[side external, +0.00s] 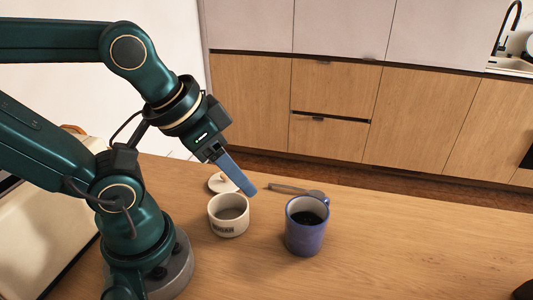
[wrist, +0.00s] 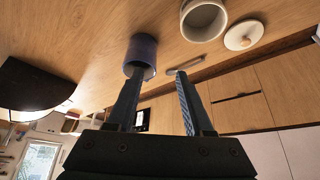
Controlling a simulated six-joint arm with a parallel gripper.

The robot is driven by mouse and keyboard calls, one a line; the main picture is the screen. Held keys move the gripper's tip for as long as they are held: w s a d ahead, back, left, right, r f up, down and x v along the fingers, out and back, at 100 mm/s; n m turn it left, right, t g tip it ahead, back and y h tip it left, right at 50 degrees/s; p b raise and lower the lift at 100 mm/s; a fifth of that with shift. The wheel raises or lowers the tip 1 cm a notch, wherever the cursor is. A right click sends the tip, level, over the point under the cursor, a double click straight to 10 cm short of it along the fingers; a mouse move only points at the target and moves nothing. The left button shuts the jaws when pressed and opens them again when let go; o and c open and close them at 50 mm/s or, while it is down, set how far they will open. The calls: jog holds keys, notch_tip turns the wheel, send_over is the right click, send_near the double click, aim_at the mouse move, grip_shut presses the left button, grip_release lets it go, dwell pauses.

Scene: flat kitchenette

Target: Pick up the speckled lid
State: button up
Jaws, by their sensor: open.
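The lid (side external: 217,184) is a pale round disc lying on the wooden counter behind the cream pot (side external: 229,226). My gripper partly covers it in the side view. In the wrist view the lid (wrist: 243,36) is whole, with a small knob on top, at the upper right beside the pot (wrist: 204,20). Its speckles are too small to make out. My gripper (side external: 247,188) is open and empty, tilted down above the counter near the lid. In the wrist view its fingers (wrist: 158,76) stand apart, left of and below the lid.
A blue mug (side external: 306,238) with dark contents stands right of the pot. A dark flat utensil (side external: 293,190) lies behind them. A cream appliance (side external: 48,225) is at the left. The counter's right side is mostly clear.

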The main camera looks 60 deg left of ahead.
jog(key=shift+o, duration=0.2)
jog(key=shift+o, duration=0.5)
